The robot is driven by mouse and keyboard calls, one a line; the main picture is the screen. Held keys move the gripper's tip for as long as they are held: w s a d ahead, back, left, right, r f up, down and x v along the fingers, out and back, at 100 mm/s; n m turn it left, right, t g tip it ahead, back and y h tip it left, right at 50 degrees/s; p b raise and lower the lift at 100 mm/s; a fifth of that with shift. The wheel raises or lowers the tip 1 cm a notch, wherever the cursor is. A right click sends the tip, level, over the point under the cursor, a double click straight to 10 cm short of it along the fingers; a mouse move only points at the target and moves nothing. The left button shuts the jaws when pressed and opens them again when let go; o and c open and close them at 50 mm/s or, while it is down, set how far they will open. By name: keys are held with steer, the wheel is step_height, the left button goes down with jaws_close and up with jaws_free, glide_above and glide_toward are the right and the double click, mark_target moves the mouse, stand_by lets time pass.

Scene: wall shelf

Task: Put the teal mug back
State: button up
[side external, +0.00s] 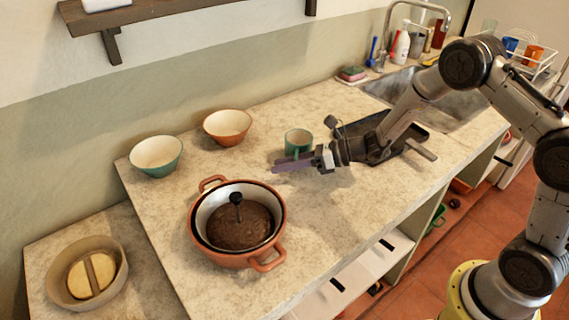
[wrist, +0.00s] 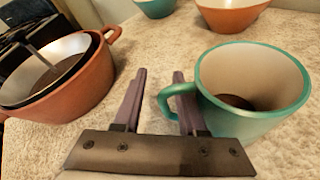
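The teal mug (side external: 298,139) stands upright on the counter, just behind my gripper (side external: 290,164) in the side view. In the wrist view the mug (wrist: 250,112) is at the right, cream inside with something dark at the bottom. Its handle (wrist: 165,101) points left and reaches into the gap between the fingers. My gripper (wrist: 158,88) is open, with the right finger at the handle and the left finger clear of it. Whether the right finger passes through the handle loop or only beside it, I cannot tell.
An orange pot (side external: 275,263) with a dark pan inside stands at the front. A teal bowl (side external: 158,157) and an orange bowl (side external: 227,128) sit near the wall. A wall shelf (side external: 150,11) is above left. A dark tray (side external: 405,137) lies under my forearm. Counter between pot and mug is clear.

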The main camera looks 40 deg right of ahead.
steer(key=shift+d+r, duration=0.15)
steer(key=shift+r, duration=0.1)
steer(key=v, duration=1.1)
steer(key=shift+s+d, duration=0.25)
steer(key=shift+s, duration=0.1)
steer(key=s+a+r+n+g+h, duration=0.2)
steer(key=s+a+r+n+g, duration=0.15)
steer(key=s+n, duration=0.5)
steer(key=s+a+r+n+g+h, duration=0.1)
steer(key=s+a+r+n+g, duration=0.2)
steer(key=s+r+n, duration=0.35)
steer(key=s+d+r+n+t+h, duration=0.2)
steer(key=s+d+n+t+h, duration=0.1)
steer(key=s+d+n+h, duration=0.5)
steer(key=s+d+n, duration=0.1)
steer(key=s+n, duration=0.2)
steer(key=n, duration=0.4)
steer(key=shift+s+r, duration=0.3)
steer(key=shift+r, duration=0.05)
